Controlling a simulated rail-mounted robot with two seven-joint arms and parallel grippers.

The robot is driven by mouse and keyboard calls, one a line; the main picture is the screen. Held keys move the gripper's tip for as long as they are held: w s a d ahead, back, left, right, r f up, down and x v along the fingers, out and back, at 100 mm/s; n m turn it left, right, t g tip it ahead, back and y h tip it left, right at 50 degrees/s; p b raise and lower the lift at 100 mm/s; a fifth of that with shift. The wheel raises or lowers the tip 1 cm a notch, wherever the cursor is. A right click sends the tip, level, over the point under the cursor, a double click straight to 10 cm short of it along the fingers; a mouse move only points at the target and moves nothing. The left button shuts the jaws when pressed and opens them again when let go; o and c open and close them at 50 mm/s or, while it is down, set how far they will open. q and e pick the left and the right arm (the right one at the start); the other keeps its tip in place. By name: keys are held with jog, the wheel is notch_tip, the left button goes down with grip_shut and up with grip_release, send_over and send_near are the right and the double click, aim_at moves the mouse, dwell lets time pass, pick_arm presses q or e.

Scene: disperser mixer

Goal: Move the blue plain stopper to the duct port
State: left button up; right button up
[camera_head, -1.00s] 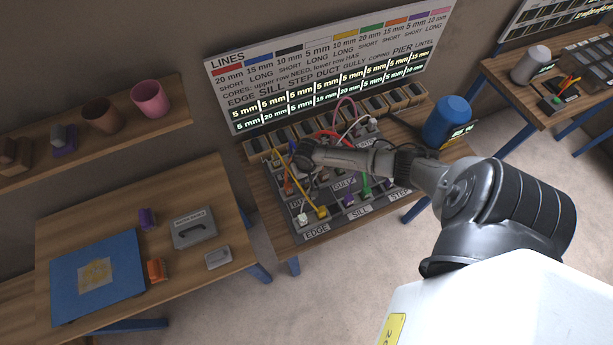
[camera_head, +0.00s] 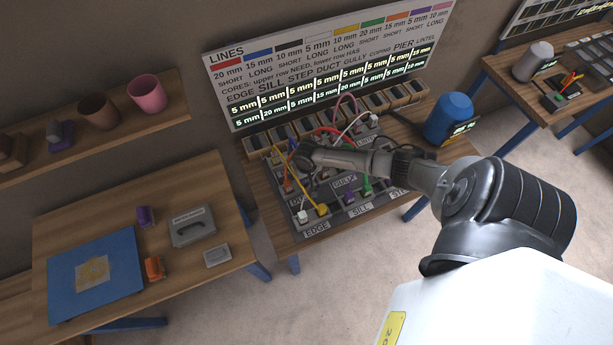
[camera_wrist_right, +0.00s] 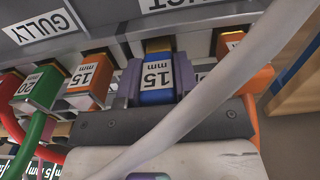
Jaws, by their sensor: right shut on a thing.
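In the right wrist view, my right gripper (camera_wrist_right: 158,82) is shut on a blue stopper (camera_wrist_right: 157,97) with a white 15 mm label. One grey-purple finger lies on each side of it. The stopper's far end is at the panel, just below a label that reads partly as DUCT (camera_wrist_right: 172,4). I cannot tell how deep it sits in the port. In the head view my right gripper (camera_head: 300,163) is over the left part of the port panel (camera_head: 335,222), and its arm hides the stopper. My left gripper is not in view.
A white cable (camera_wrist_right: 215,85) crosses close in front of my gripper. An orange plug (camera_wrist_right: 88,80) and a green plug (camera_wrist_right: 42,88) are to the left, with another orange plug (camera_wrist_right: 230,42) to the right. A yellow cable (camera_head: 307,190) and others arch over the panel.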

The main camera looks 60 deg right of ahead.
jog(key=shift+f+b, duration=0.3)
jog(key=shift+f, duration=0.25)
jog(key=o, duration=1)
notch_tip(320, 180, up, 14)
jog(key=shift+f+p, duration=0.1)
jog(key=shift+p, duration=0.25)
